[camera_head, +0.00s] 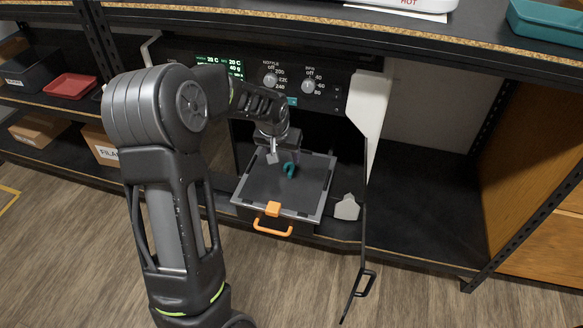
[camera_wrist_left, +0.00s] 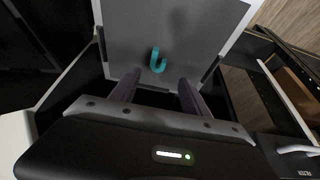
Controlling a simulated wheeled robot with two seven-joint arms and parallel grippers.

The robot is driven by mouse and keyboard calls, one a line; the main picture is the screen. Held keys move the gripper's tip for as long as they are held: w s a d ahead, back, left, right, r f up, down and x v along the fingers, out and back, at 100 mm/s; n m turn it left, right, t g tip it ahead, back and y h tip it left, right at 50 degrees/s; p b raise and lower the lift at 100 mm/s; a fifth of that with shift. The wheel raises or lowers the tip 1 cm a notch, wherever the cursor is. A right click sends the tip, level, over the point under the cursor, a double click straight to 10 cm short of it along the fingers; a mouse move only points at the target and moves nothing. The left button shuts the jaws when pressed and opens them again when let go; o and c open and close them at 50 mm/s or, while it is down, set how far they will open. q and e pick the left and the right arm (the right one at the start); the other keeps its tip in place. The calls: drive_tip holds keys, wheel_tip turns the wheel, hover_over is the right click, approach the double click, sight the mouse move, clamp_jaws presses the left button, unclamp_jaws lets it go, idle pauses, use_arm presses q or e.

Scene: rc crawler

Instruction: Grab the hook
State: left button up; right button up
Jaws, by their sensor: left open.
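A small teal hook (camera_head: 289,169) stands out on the dark square plate (camera_head: 310,198) of the printer. It also shows in the left wrist view (camera_wrist_left: 157,61), ahead of my fingertips and roughly centred between them. My left gripper (camera_head: 274,157) is open and empty, just to the left of the hook in the head view. In the left wrist view, its two fingers (camera_wrist_left: 156,84) point toward the plate with a gap between them, and I see no contact with the hook. My right gripper does not show.
The plate has an orange handle (camera_head: 272,226) at its front. The printer's control panel (camera_head: 290,82) is above, with two knobs. An open door (camera_head: 364,210) stands to the right. A grey scraper-like piece (camera_head: 347,207) is beside the plate. Shelves hold a red tray (camera_head: 70,85).

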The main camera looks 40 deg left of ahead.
sight(288, 165)
use_arm(q)
drive_tip(key=shift+b+x, duration=0.35)
drive_tip(key=shift+x, duration=0.95)
drive_tip(key=b+x, duration=0.1)
drive_tip(key=x, duration=0.1)
drive_tip(key=b+x, duration=0.1)
drive_tip(key=x, duration=0.2)
drive_tip(key=shift+w+d+f, duration=0.15)
drive_tip(key=shift+d, duration=0.05)
clamp_jaws()
